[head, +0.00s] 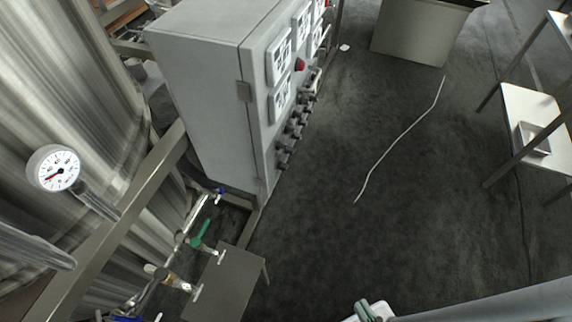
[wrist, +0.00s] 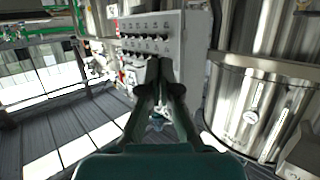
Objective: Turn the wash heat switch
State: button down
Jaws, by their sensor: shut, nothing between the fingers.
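The grey control cabinet (head: 205,80) stands left of centre in the head view, with a row of dark knobs (head: 296,124) along its front. Its panel also shows in the wrist view (wrist: 198,55), with rows of small dark switches (wrist: 145,38). The labels are too small to read, so I cannot tell which is the wash heat switch. My gripper (wrist: 160,78) is shut and empty. It points toward the panel, and its fingers cover the panel's lower part. It appears apart from the switches. The head view does not show the gripper's fingers.
Steel tanks (wrist: 250,112) stand beside the cabinet. A gauge (head: 54,168) and a green-handled valve (head: 203,234) are at left in the head view. A grey bin (head: 415,35) and a white-topped table (head: 535,125) stand beyond open dark floor (head: 340,240) crossed by a pale cable (head: 400,137).

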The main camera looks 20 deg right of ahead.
jog(key=c, duration=1.3)
grip_release()
jog(key=shift+w+f, duration=0.15)
jog(key=shift+f, duration=0.05)
jog(key=shift+c, duration=0.2)
jog(key=o, duration=0.5)
jog(key=f, duration=0.1)
jog(key=w+f+m, duration=0.1)
jog(key=d+f+h, duration=0.1)
jog(key=shift+w+f+g, duration=0.1)
jog(key=shift+w+g, duration=0.2)
jog(key=shift+w, duration=0.1)
jog(key=shift+c, duration=0.2)
jog(key=n+g+y, duration=0.1)
jog(key=n+y, duration=0.3)
jog(key=y, duration=1)
send_near(282, 166)
jog(key=x, duration=0.8)
jog(key=shift+w+f, duration=0.3)
jog(key=shift+f, duration=0.1)
